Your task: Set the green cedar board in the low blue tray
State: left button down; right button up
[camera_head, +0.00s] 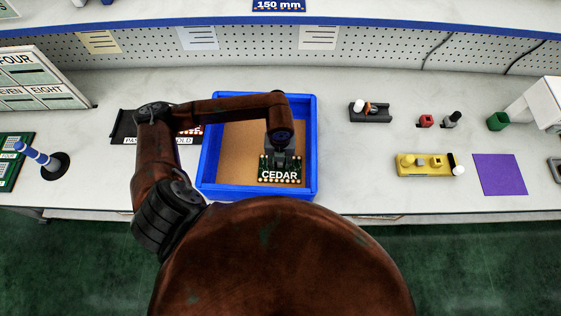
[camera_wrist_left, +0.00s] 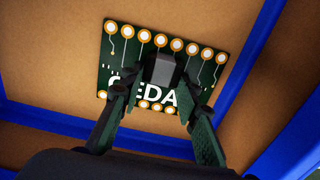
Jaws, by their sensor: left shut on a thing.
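The green cedar board (camera_head: 280,170) has white CEDAR lettering and gold pads along its edge. It is inside the outline of the low blue tray (camera_head: 207,168), toward the tray's right front corner. The tray has blue walls and a brown floor. My left gripper (camera_head: 281,152) is shut on the board from above. In the left wrist view the gripper's fingers (camera_wrist_left: 160,95) are around a dark block on the board (camera_wrist_left: 204,70), covering part of its lettering. Blue tray walls (camera_wrist_left: 245,75) show around it. Whether the board touches the tray floor, I cannot tell. My right gripper is not in view.
A black labelled tray (camera_head: 125,127) lies left of the blue tray, partly behind my arm. A striped post (camera_head: 37,156) stands farther left. To the right are a black holder (camera_head: 378,116), a yellow fixture (camera_head: 408,171) and a purple mat (camera_head: 499,175). Bench beside the blue tray's right wall is clear.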

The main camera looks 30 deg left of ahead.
aim_at(280, 163)
pick_arm(q)
jog(key=shift+f, duration=0.1)
jog(key=c, duration=1.4)
grip_release()
notch_tip(280, 163, up, 12)
